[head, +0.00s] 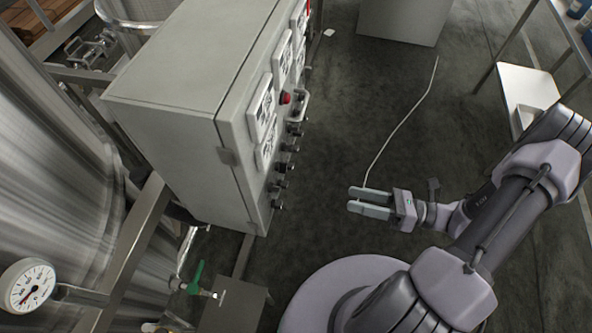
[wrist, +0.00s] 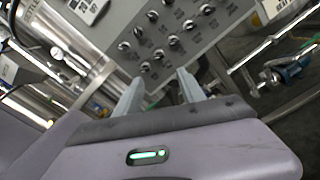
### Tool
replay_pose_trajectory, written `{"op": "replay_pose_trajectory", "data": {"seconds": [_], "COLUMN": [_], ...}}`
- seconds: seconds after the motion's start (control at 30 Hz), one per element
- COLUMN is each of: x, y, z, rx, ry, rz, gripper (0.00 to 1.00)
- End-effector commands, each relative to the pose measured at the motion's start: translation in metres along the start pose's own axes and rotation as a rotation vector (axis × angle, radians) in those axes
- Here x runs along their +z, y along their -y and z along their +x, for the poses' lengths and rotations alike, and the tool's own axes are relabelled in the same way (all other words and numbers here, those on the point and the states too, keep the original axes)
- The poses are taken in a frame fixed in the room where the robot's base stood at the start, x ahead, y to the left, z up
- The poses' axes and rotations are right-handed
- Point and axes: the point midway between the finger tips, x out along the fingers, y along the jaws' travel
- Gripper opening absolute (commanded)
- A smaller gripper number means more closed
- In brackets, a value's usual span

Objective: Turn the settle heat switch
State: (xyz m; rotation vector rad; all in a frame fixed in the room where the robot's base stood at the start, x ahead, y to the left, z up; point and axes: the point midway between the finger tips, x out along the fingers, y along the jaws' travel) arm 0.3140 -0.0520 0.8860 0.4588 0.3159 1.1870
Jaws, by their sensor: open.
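The control panel's switches show as several black knobs (head: 283,167) on the right face of the grey cabinet (head: 185,80) in the head view. In the wrist view the same labelled knobs (wrist: 158,54) stand in rows on the panel, beyond my fingers. The labels are too small to read, so I cannot tell which knob is the settle heat switch. My gripper (head: 354,199) is open and empty, to the right of the cabinet and apart from it. In the wrist view its two fingers (wrist: 160,77) point toward the lower knobs and touch none.
A red button (head: 285,97) and a metal handle (head: 300,108) stick out from the panel. Steel tanks (head: 50,160), a gauge (head: 27,285) and a green-handled valve (head: 196,277) are at left. The floor between cabinet and gripper is clear.

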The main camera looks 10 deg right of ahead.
Motion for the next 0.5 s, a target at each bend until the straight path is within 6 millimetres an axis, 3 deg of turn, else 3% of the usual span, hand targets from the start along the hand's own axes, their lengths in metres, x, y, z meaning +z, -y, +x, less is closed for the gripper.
{"op": "replay_pose_trajectory", "data": {"seconds": [0.5], "x": [-0.004], "y": [-0.002], "z": [0.139], "rx": [0.009], "ry": [-0.008], "rz": [0.0], "gripper": [0.47]}}
